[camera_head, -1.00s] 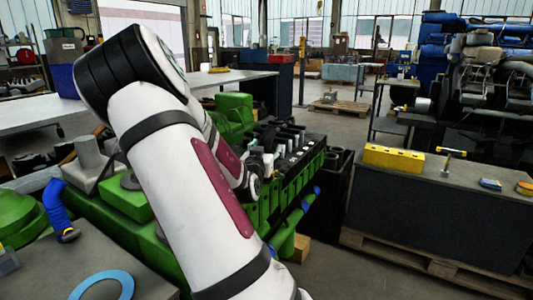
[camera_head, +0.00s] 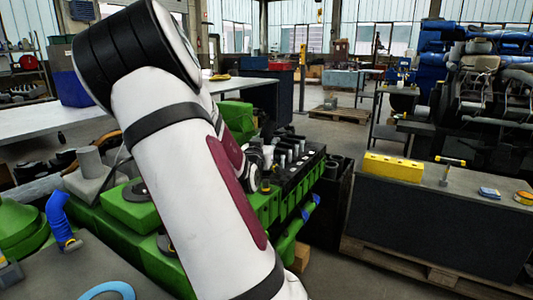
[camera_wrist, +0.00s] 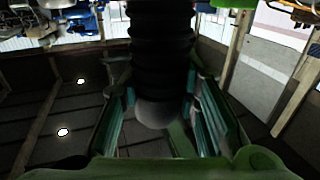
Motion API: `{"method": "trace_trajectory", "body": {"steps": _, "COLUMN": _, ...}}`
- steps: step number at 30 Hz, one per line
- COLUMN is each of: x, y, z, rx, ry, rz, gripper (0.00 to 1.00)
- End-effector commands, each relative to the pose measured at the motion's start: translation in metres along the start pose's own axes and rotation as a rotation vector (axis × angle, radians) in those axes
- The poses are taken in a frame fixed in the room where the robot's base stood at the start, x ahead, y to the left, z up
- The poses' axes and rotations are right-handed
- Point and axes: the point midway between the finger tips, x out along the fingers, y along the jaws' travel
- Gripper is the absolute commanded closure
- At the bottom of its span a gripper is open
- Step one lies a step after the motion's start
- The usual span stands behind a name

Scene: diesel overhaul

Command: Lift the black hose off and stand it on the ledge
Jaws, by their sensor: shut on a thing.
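The black hose (camera_wrist: 160,45) is a thick ribbed tube in the wrist view, running up out of the top of the picture. My gripper (camera_wrist: 162,105) has a finger on each side of it and is shut on it. A smooth grey rounded part shows at the hose's lower end, between the fingers. In the head view my white arm reaches over the green engine (camera_head: 265,205), and its wrist end shows beside the row of cylinders. The gripper and the hose are hidden there. I cannot tell which surface is the ledge.
A grey-topped bench (camera_head: 460,185) at the right carries a yellow block (camera_head: 393,167) and small tools. Open floor shows behind the engine.

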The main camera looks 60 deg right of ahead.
Motion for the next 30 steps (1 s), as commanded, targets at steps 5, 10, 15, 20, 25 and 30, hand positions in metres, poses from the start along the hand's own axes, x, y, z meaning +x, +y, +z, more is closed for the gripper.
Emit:
{"method": "trace_trajectory", "body": {"steps": 5, "x": 0.000, "y": 0.000, "z": -0.030, "rx": 0.003, "ry": 0.003, "rz": 0.000, "gripper": 1.00}}
{"method": "trace_trajectory", "body": {"steps": 10, "x": 0.000, "y": 0.000, "z": -0.042, "rx": 0.000, "ry": 0.002, "rz": 0.000, "gripper": 1.00}}
{"method": "trace_trajectory", "body": {"steps": 15, "x": 0.000, "y": 0.000, "z": -0.048, "rx": 0.000, "ry": 0.002, "rz": 0.000, "gripper": 1.00}}
{"method": "trace_trajectory", "body": {"steps": 20, "x": 0.000, "y": 0.000, "z": -0.054, "rx": 0.000, "ry": 0.002, "rz": 0.000, "gripper": 1.00}}
{"method": "trace_trajectory", "body": {"steps": 25, "x": 0.000, "y": 0.000, "z": -0.059, "rx": 0.000, "ry": 0.002, "rz": 0.000, "gripper": 1.00}}
{"method": "trace_trajectory", "body": {"steps": 30, "x": 0.000, "y": 0.000, "z": -0.062, "rx": 0.000, "ry": 0.002, "rz": 0.000, "gripper": 1.00}}
